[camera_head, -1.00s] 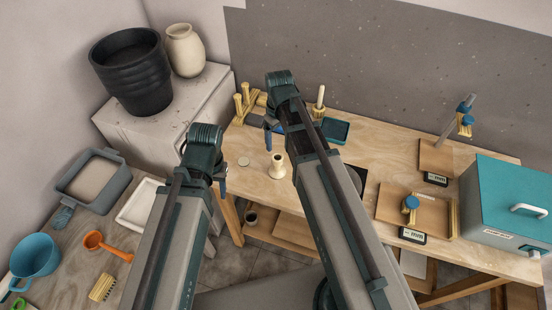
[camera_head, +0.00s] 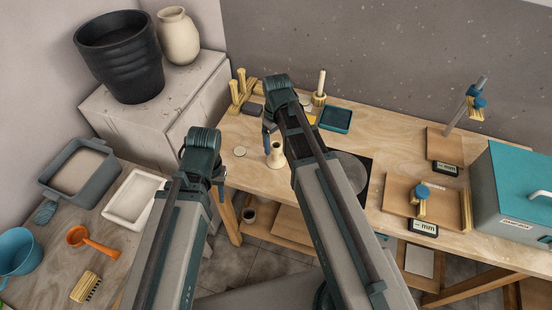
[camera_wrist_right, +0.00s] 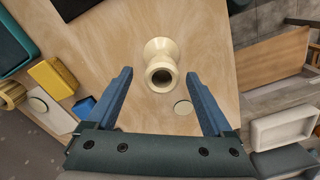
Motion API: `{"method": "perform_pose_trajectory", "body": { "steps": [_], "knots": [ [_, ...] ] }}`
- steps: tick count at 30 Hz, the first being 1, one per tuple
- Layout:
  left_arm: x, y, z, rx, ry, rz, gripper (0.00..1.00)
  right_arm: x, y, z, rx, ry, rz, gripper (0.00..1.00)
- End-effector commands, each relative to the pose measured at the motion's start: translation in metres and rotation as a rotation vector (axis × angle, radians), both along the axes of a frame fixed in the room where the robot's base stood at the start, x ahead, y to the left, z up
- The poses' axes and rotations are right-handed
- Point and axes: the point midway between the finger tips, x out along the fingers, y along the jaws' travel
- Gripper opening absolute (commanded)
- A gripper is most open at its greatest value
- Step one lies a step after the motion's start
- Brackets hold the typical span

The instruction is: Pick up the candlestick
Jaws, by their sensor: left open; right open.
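The cream candlestick (camera_head: 276,156), waisted with a hollow top, stands upright on the wooden workbench. In the right wrist view the candlestick (camera_wrist_right: 160,68) lies ahead, between the lines of the two blue fingers. My right gripper (camera_head: 268,137) is open and empty beside and above it; its fingers (camera_wrist_right: 159,80) show no contact with the candlestick. My left gripper (camera_head: 219,181) hangs left of the bench's front edge, mostly hidden behind its own wrist, with nothing seen in it.
A pale round disc (camera_head: 240,151) lies left of the candlestick. Behind it are a wooden peg rack (camera_head: 243,90), a white rod in a yellow base (camera_head: 320,88) and a dark green tray (camera_head: 335,119). A dark square with a grey disc (camera_head: 349,170) lies to the right.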

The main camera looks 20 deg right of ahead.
Motion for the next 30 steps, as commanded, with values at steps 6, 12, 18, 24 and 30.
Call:
{"method": "perform_pose_trajectory", "body": {
  "steps": [6,12,18,24,30],
  "knots": [
    [0.0,0.0,-0.012,0.0,0.0,0.0,0.5,0.0,0.001,-0.012,0.0,0.0,0.0,0.86],
    [0.0,0.0,-0.038,0.0,0.0,0.0,0.5,-0.001,0.002,-0.038,0.0,0.0,0.0,0.86],
    [0.0,0.0,-0.053,0.0,0.0,0.0,0.5,-0.001,0.002,-0.053,0.0,0.0,0.0,0.86],
    [0.0,0.0,-0.051,0.0,0.0,0.0,0.5,-0.001,0.002,-0.051,0.0,0.0,0.0,0.86],
    [0.0,0.0,-0.051,0.0,0.0,0.0,0.5,-0.001,0.002,-0.051,0.0,0.0,0.0,0.57]
  ]
}}
